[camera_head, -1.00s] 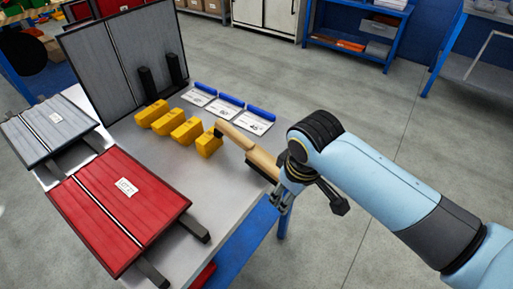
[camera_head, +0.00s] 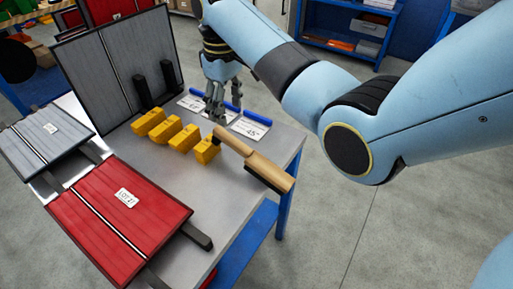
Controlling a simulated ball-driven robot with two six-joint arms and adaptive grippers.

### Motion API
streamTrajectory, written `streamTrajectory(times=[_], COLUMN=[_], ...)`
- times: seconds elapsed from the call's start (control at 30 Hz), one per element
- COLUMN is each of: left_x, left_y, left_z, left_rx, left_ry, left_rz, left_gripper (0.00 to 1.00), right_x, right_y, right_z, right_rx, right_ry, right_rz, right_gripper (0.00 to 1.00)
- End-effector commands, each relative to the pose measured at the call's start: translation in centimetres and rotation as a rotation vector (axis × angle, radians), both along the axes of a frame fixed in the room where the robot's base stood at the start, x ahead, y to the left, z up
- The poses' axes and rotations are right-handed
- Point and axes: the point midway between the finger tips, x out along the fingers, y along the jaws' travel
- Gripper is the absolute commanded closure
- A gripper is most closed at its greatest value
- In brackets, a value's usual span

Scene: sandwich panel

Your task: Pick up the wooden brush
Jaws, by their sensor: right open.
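The wooden brush (camera_head: 253,160) lies at the right edge of the grey table (camera_head: 213,190). It has a light wooden handle and back, a dark end cap and dark bristles along its lower side. My right gripper (camera_head: 214,117) points down above the table behind the brush, near the blue-edged cards. It is open, its fingers apart from the brush, with nothing seen between them. Part of my right arm crosses the upper right of the view. My left gripper is not in view.
Several yellow blocks (camera_head: 182,138) stand in a row left of the brush. Cards with blue bars (camera_head: 249,128) lie behind it. A red panel (camera_head: 115,211), a grey panel (camera_head: 40,138) and an upright grey panel (camera_head: 112,66) with black posts fill the left side.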

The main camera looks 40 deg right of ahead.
Motion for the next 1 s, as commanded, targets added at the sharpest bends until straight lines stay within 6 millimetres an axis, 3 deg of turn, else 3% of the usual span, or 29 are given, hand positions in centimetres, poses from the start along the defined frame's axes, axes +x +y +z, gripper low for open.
streamTrajectory(times=[0.07,0.3,0.57,0.8,1.0], left_x=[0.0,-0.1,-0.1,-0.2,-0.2], left_y=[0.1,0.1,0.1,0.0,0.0], left_z=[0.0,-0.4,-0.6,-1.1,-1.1], left_rx=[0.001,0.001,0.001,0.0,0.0], left_ry=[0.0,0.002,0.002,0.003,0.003], left_rz=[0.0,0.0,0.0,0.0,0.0], left_gripper=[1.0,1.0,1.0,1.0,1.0], right_x=[0.3,0.3,0.5,0.8,0.8], right_y=[0.1,0.1,0.3,0.6,0.6], right_z=[-0.1,-3.9,-6.3,-9.9,-10.4], right_rx=[0.003,0.002,0.002,0.001,0.001], right_ry=[0.008,0.009,0.007,0.007,0.003], right_rz=[0.005,0.007,0.006,0.006,0.006], right_gripper=[0.46,0.46,0.46,0.46,0.46])
